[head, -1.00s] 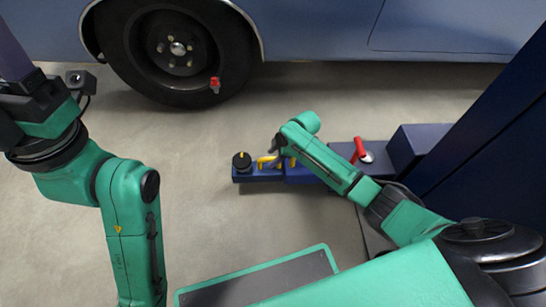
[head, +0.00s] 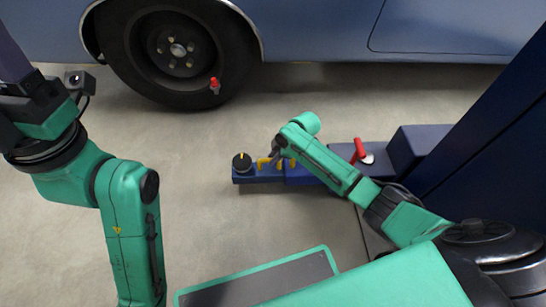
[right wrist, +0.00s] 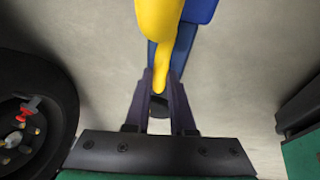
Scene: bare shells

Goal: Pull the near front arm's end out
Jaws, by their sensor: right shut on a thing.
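The near front arm is a low blue beam (head: 305,175) near the floor, reaching left from the blue post. Its end (head: 242,178) carries a round black pad (head: 242,163) with a yellow mark. A yellow handle (head: 263,163) stands just right of the pad. My right gripper (head: 276,153) is at this handle. In the right wrist view the yellow handle (right wrist: 160,40) runs down between the fingers of my right gripper (right wrist: 160,92), which are shut on it.
A red lever (head: 359,150) stands farther right on the beam, near the dark blue post (head: 490,125). A blue car with a wheel (head: 175,55) stands behind. The floor (head: 190,190) left of the beam's end is clear.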

